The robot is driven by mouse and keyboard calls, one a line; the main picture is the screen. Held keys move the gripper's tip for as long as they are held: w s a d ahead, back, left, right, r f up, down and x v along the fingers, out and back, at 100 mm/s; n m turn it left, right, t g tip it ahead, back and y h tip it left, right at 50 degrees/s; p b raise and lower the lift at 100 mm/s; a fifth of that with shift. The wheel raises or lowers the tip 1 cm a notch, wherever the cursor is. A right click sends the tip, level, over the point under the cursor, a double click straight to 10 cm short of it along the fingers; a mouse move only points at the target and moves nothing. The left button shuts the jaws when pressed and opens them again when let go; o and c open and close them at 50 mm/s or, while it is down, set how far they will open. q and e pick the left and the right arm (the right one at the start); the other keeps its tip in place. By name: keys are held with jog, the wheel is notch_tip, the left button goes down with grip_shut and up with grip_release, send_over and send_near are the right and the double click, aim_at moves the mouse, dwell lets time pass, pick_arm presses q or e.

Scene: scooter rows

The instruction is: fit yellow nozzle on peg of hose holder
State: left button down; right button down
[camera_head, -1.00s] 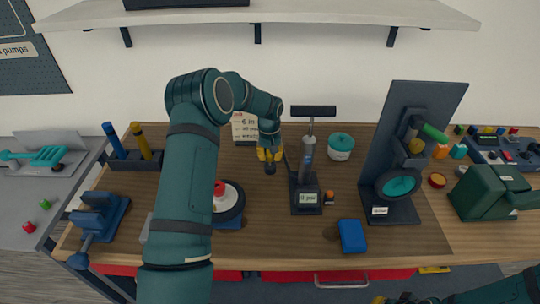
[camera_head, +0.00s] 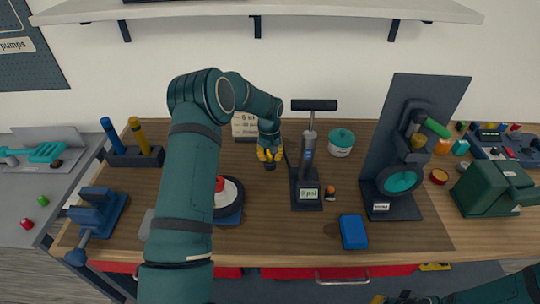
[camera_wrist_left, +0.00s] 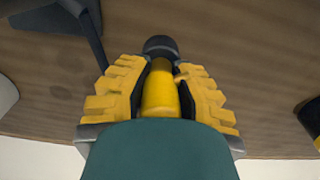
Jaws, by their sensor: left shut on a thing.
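My left gripper (camera_head: 270,155) is over the wooden bench, left of the upright pump (camera_head: 308,165). In the left wrist view its yellow fingers (camera_wrist_left: 160,98) are shut on the yellow nozzle (camera_wrist_left: 160,92), a yellow cylinder with a dark round end pointing away from the palm. In the head view the fingers mostly hide the nozzle. A thin dark hose shows between gripper and pump. I cannot clearly make out the hose holder or its peg. My right gripper (camera_head: 390,299) is only partly in view at the bottom edge; its jaws are unclear.
A rack (camera_head: 135,157) with a blue and a yellow upright stands left. A red-topped round item (camera_head: 222,195) is partly behind my left arm. A teal-lidded jar (camera_head: 341,143), a blue block (camera_head: 353,232) and a dark upright stand (camera_head: 400,150) are right. A small card stands behind the gripper.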

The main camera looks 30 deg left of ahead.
pick_arm(q)
jog(key=c, duration=0.9)
grip_release()
jog(key=shift+o, duration=0.2)
jog(key=shift+r, duration=0.1)
notch_tip(320, 180, up, 12)
jog(key=shift+a, duration=0.1)
